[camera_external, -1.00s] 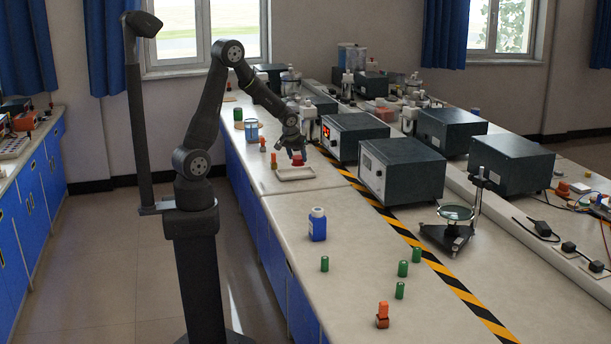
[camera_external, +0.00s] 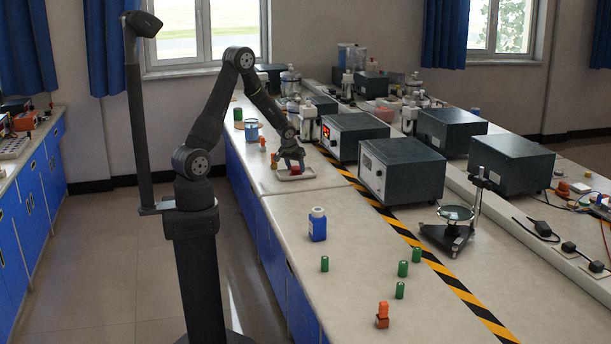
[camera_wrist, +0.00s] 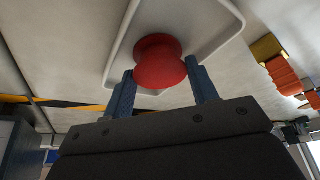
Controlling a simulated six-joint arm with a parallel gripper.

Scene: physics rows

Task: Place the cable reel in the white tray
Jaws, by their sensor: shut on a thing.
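The cable reel is a red spool (camera_wrist: 159,62), large in the wrist view between my two blue-grey fingers. It also shows as a small red shape (camera_external: 295,169) in the external view. My gripper (camera_wrist: 162,88) is shut on the reel. The white tray (camera_wrist: 225,28) lies beneath the reel, inside its rim in the wrist view. In the external view the tray (camera_external: 285,189) is on the bench, with my gripper (camera_external: 292,165) low over it. I cannot tell whether the reel touches the tray floor.
Orange and yellow blocks (camera_wrist: 282,70) stand close beside the tray. A blue-labelled bottle (camera_external: 317,225) and several green cylinders (camera_external: 324,264) stand nearer on the bench. Dark instrument boxes (camera_external: 400,170) line the far side of the striped tape. The bench between tray and bottle is clear.

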